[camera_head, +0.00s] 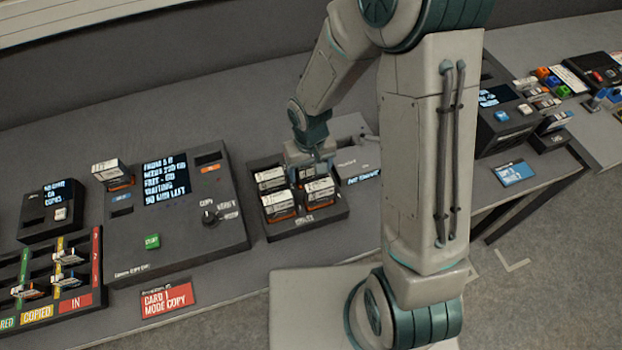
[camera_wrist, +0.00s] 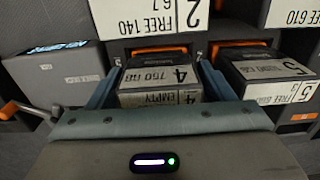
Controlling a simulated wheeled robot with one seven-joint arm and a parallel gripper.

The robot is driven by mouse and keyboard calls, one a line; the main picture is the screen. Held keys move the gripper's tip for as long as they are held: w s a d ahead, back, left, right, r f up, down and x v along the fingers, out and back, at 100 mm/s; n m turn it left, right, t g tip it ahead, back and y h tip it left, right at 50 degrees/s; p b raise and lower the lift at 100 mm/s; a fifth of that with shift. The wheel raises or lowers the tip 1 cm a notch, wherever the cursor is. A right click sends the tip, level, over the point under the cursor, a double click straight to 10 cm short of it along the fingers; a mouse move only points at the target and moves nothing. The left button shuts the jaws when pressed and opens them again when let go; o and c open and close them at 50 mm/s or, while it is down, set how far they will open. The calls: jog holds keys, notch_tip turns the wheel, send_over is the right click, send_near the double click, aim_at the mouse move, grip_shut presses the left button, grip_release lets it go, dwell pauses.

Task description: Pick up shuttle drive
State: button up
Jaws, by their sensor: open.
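Several boxy drives with white labels and orange ends sit in a dark tray (camera_head: 318,228) in the head view. None carries a readable "shuttle" name. My gripper (camera_head: 310,172) is at the tray's back right and partly hides a drive there. In the wrist view my gripper (camera_wrist: 160,82) is open, with one blue-grey finger on either side of a drive labelled 4, 750 GB, EMPTY (camera_wrist: 160,78). Drive 5 (camera_wrist: 268,72) stands close to the right finger. A drive marked FREE 140 (camera_wrist: 145,18) lies beyond. Whether the fingers touch drive 4 cannot be told.
A dark copy console (camera_head: 165,215) with a screen and a drive (camera_head: 112,175) on it stands left of the tray. A slotted rack (camera_head: 50,280) is at far left. A grey box (camera_wrist: 55,72) is close left of my gripper. More devices (camera_head: 505,115) stand right.

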jog(key=shift+f, duration=0.85)
jog(key=shift+r, duration=0.1)
jog(key=c, duration=1)
jog(key=shift+o, duration=0.2)
